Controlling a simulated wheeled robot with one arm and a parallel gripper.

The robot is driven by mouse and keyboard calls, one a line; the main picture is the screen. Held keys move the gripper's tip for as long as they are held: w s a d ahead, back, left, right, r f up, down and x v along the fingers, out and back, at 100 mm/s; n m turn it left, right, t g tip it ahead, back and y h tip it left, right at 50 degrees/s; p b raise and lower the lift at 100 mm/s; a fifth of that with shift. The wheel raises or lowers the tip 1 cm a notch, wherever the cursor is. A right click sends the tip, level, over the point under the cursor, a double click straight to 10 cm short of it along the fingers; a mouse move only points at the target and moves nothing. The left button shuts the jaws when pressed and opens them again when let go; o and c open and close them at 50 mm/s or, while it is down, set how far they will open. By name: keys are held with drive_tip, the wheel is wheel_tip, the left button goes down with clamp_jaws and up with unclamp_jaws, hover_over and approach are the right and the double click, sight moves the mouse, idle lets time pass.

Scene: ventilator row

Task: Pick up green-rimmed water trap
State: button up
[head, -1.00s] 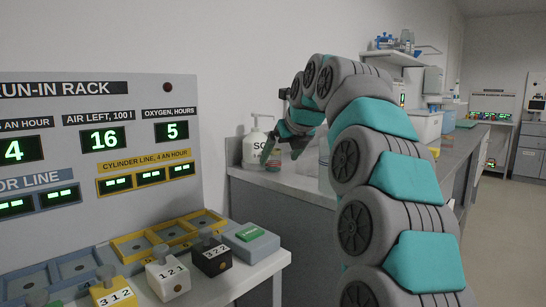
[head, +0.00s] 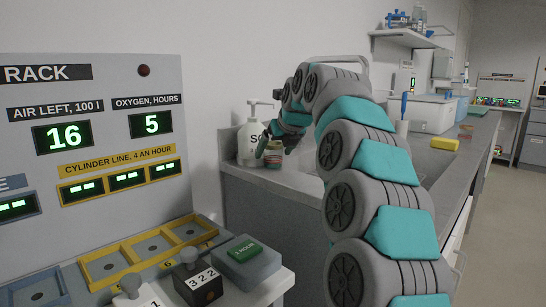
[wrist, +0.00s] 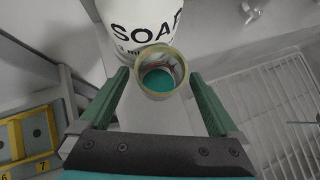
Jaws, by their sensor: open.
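A small round trap with a pale yellow-green rim (head: 273,157) stands on the grey counter just in front of the soap bottle. In the wrist view the trap (wrist: 166,58) is seen from above, with teal inside. My gripper (wrist: 157,80) is open, its two green fingers on either side of the trap's near part, with gaps visible on both sides. I cannot tell how high the fingertips are above the counter. In the head view my arm partly hides the gripper (head: 266,146), which is close to the trap.
The white soap bottle (head: 250,138) stands right behind the trap; it also shows in the wrist view (wrist: 140,25). A wire rack (wrist: 275,110) lies to the right in the wrist view. The run-in rack (head: 120,130) is at left. A yellow sponge-like block (head: 445,145) lies farther along the counter.

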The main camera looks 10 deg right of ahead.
drive_tip(key=shift+x, duration=0.95)
clamp_jaws()
